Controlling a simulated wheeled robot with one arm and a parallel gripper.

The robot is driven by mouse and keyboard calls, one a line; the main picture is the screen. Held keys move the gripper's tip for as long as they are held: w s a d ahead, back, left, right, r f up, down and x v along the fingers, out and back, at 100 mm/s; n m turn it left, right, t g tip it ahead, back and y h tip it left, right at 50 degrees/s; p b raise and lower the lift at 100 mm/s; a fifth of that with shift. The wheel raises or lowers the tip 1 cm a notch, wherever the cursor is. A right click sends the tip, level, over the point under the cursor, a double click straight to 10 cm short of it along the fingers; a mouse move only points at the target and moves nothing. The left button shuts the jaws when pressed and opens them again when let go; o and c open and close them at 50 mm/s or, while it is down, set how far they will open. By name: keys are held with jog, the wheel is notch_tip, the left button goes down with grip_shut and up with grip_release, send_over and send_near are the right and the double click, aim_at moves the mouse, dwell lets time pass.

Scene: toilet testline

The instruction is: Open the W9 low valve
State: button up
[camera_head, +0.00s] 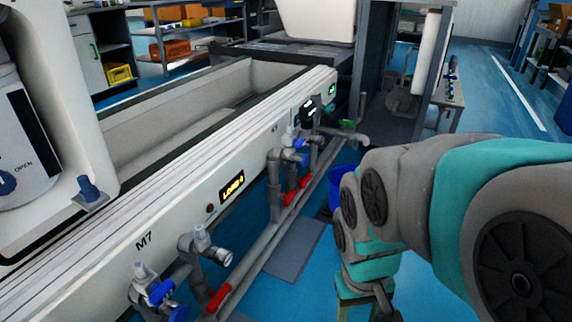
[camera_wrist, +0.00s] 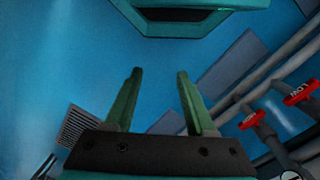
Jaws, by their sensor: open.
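Red valve handles sit on the grey pipes along the white machine. In the head view, one red handle (camera_head: 219,298) is at the bottom, and a pair, the nearer handle (camera_head: 288,198) and the farther handle (camera_head: 304,182), is near the middle. In the wrist view, a red handle marked LOW (camera_wrist: 300,92) is at the right edge, with another red handle (camera_wrist: 251,119) left of it. No W9 label is readable. My gripper (camera_wrist: 160,75) is open and empty, its fingers over the blue floor, left of and apart from both handles.
The white machine front (camera_head: 150,225) bears an M7 mark and a yellow lit display (camera_head: 232,188). Blue-handled valves (camera_head: 160,291) stick out near the front. A blue bucket (camera_head: 336,201) stands behind my arm.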

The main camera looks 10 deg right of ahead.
jog(key=w+d+m+t+h+p, duration=0.1)
jog(key=w+d+t+p, duration=0.3)
jog(key=w, duration=1)
jog(key=w+d+m+t, duration=0.15)
jog(key=w+d, duration=0.45)
jog(key=w, duration=0.9)
jog(key=w+d+m+t+h+p, duration=0.15)
jog(key=w+d+t, duration=0.35)
jog(key=w, duration=0.9)
jog(key=w+f+y+p, duration=0.2)
jog(key=w+y+p, duration=0.1)
jog(key=w, duration=0.4)
jog(key=m+y+p, duration=0.2)
jog(key=y+p, duration=0.3)
jog(key=y, duration=1)
send_near(293, 199)
jog(key=x, duration=0.4)
jog(key=shift+t, duration=0.45)
jog(key=shift+f+p+x, duration=0.1)
jog(key=shift+p+x, duration=0.1)
jog(key=shift+x, duration=1.55)
jog(key=shift+f+p+x, duration=0.15)
jog(key=shift+x, duration=1.65)
